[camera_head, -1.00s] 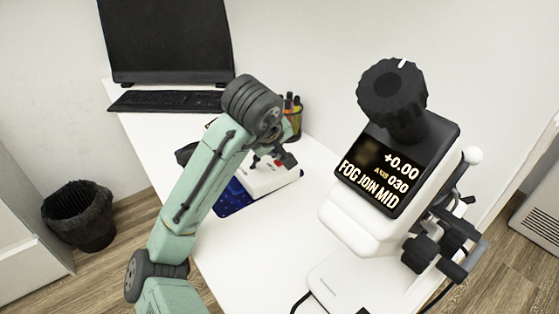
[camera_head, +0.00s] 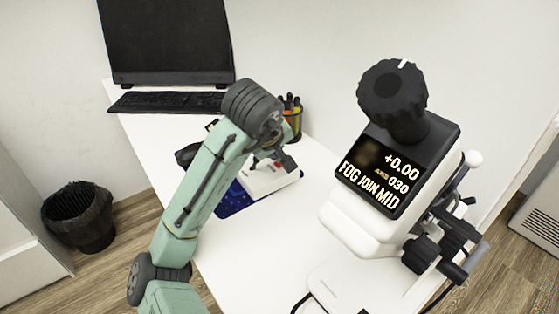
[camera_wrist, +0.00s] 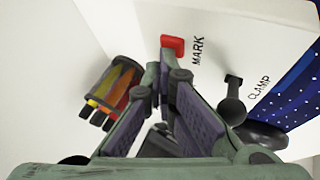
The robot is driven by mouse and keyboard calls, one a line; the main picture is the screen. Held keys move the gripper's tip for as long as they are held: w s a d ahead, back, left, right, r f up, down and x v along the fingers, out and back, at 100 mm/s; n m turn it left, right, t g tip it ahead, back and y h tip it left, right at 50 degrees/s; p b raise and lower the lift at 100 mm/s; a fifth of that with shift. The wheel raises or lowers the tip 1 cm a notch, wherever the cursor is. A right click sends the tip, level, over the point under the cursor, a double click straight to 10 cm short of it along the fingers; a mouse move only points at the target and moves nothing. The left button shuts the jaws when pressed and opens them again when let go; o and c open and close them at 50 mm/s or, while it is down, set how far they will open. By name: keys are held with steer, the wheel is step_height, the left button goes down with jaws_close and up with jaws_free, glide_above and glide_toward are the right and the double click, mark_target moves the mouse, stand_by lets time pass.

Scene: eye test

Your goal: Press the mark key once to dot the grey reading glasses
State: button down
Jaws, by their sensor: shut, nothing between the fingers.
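The white marking device (camera_head: 272,184) stands on the desk in the head view. In the wrist view its white top (camera_wrist: 250,38) carries a red key (camera_wrist: 172,42) beside the printed word MARK. A black clamp lever (camera_wrist: 232,105) is beside the word CLAMP. My gripper (camera_wrist: 167,72) is shut and empty, its fingertips at the near edge of the red key and covering part of it. I cannot tell whether they touch. In the head view my gripper (camera_head: 282,160) is over the device, partly hidden by my arm. I cannot make out the grey glasses.
A large white instrument (camera_head: 340,225) with a display stands right. A keyboard (camera_head: 165,102) and monitor are at the back.

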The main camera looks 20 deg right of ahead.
mark_target(276, 162)
steer(key=shift+r+p, duration=0.85)
steer(key=shift+r, duration=0.1)
step_height(276, 162, up, 5)
steer(key=p, duration=0.5)
steer(key=shift+p, duration=0.3)
